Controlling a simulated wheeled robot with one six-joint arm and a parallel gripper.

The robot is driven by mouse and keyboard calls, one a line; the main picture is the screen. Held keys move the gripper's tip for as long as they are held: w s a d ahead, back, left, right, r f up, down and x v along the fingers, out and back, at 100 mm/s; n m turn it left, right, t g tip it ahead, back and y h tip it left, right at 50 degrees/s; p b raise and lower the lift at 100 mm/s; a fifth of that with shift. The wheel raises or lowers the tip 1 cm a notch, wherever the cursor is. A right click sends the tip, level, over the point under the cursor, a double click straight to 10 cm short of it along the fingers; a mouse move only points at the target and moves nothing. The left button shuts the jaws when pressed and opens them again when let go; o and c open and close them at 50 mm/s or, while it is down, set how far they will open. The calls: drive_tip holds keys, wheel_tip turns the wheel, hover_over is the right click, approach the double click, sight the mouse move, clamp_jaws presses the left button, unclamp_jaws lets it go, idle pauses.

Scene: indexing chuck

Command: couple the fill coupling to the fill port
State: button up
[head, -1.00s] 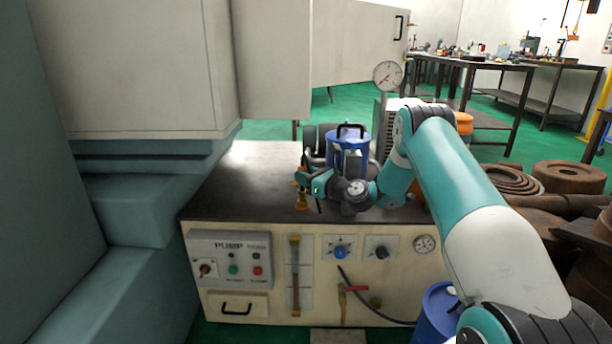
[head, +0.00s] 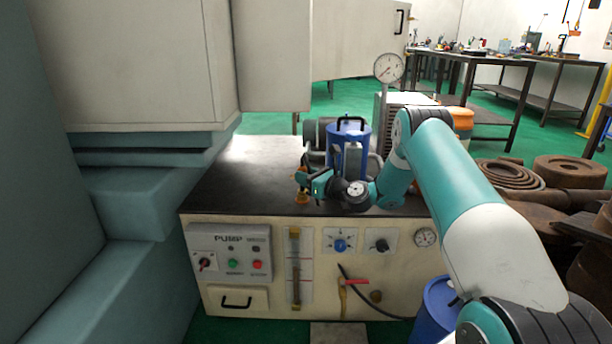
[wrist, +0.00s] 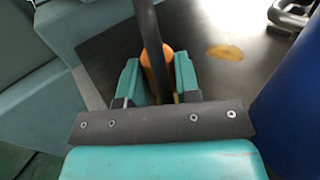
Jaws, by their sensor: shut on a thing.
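My gripper (head: 308,184) is over the front part of the pump unit's dark top in the head view. In the wrist view my gripper (wrist: 158,85) is shut on an orange piece (wrist: 150,62), which I take to be the fill coupling. A dark bar or hose crosses in front of it and hides part of it. In the head view a small orange-brass part (head: 302,198) shows just below the jaws. I cannot tell whether it is the held coupling or the fill port, or whether the two touch. No separate fill port can be made out.
The pump unit (head: 225,185) has a control panel (head: 230,255) on its front. A blue canister (head: 348,140) stands right of my gripper, also large at right in the wrist view (wrist: 292,105). A flat orange patch (wrist: 225,52) lies on the dark top. The top's left part is clear.

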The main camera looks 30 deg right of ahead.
drive_tip(key=shift+f, duration=0.15)
drive_tip(key=o, duration=1.1)
wheel_tip(320, 180, up, 20)
drive_tip(key=p, duration=0.6)
drive_tip(key=shift+p, duration=0.35)
